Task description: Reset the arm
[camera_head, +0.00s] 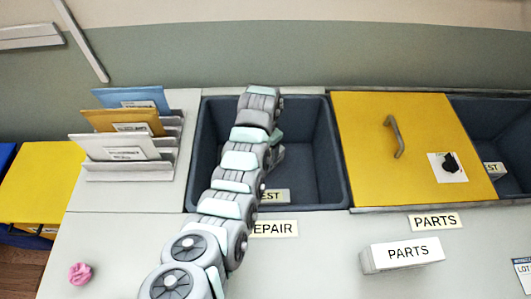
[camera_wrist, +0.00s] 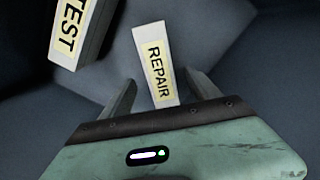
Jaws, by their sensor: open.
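My arm reaches over the open dark bin with the REPAIR label (camera_head: 273,228) in front of it. In the wrist view my gripper (camera_wrist: 160,82) is open, its two fingers pointing down into the dark bin (camera_head: 315,150). A white block marked REPAIR (camera_wrist: 157,62) shows in the gap between the fingers, with space on both sides. A block marked TEST (camera_wrist: 75,30) lies to its upper left; a TEST block (camera_head: 273,196) also shows in the bin in the head view. My arm hides the fingers and the REPAIR block in the head view.
A yellow lid (camera_head: 365,145) with a handle covers part of the neighbouring bin at right. A white PARTS block (camera_head: 405,254) stands on the counter before it. A rack with envelopes (camera_head: 130,172) stands at left. A pink crumpled lump (camera_head: 80,273) lies at front left.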

